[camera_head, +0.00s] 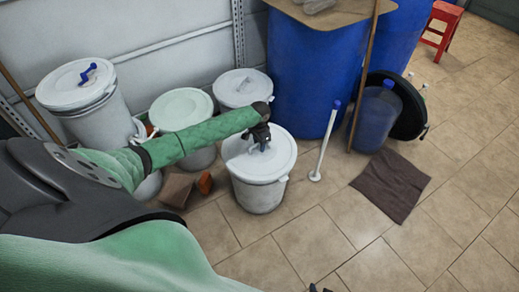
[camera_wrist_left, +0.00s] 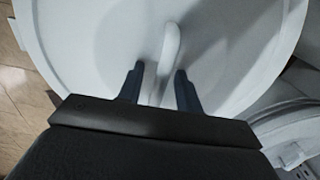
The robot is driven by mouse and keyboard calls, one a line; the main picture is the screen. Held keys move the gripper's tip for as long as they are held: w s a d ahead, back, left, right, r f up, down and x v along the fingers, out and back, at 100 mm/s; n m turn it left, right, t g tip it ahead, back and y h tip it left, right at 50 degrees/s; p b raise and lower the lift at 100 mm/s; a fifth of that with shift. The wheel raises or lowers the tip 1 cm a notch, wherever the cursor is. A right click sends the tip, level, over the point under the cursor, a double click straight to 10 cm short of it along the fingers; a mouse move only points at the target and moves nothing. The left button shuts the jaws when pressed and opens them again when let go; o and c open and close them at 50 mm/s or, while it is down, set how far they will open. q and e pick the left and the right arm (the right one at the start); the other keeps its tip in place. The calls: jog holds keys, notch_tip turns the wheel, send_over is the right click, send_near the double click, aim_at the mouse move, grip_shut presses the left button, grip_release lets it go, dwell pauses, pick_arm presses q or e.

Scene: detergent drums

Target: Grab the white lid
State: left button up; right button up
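The white lid (camera_head: 280,163) lies on a white drum (camera_head: 260,195) in the middle of the floor in the head view. It fills most of the left wrist view (camera_wrist_left: 90,45), with its raised white handle (camera_wrist_left: 172,38) near the middle. My left gripper (camera_head: 262,144) is over the lid's centre, pointing down. In the left wrist view its dark fingers (camera_wrist_left: 159,69) are apart, one on each side of the handle, with gaps visible. Small dark tips at the bottom edge look like my right gripper (camera_head: 320,288); most of it is out of frame.
Other lidded drums stand behind and left, one with a blue-handled lid (camera_head: 75,85). Large blue barrels (camera_head: 312,75) stand behind. A white rod (camera_head: 325,145) stands to the right, near a brown cloth (camera_head: 391,185). A cardboard piece (camera_head: 176,190) lies left. Front floor is clear.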

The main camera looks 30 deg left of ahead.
pick_arm(q)
grip_shut()
